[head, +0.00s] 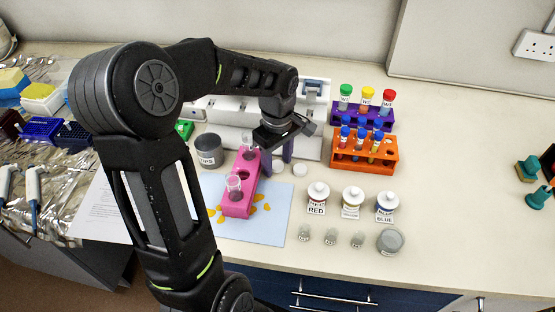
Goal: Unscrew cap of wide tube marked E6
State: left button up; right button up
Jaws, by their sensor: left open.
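A pink rack (240,202) stands on a light blue mat (270,228). A clear wide tube (234,186) sits in its front part and another clear tube (249,152) at its back end; both look uncapped. I cannot read an E6 mark on any tube. Two round white caps, one left (277,167) and one right (300,170), lie on the bench right of the rack. My left gripper (279,153) is open, pointing down just right of the rack's back end; its arm hides part of the bench. My right gripper is not in view.
A purple rack (378,124) holds tubes with green, yellow and red caps; an orange rack (355,167) holds several blue-capped tubes. White bottles (318,197) and small glass pieces stand at the front. A grey cup (209,151) stands left. The bench at right is mostly clear.

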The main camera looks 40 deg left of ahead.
aim_at(278, 166)
pick_arm(q)
notch_tip(278, 166, up, 12)
jog(key=shift+r, duration=0.2)
dwell(0.5)
jog(key=shift+f, duration=0.1)
dwell(0.8)
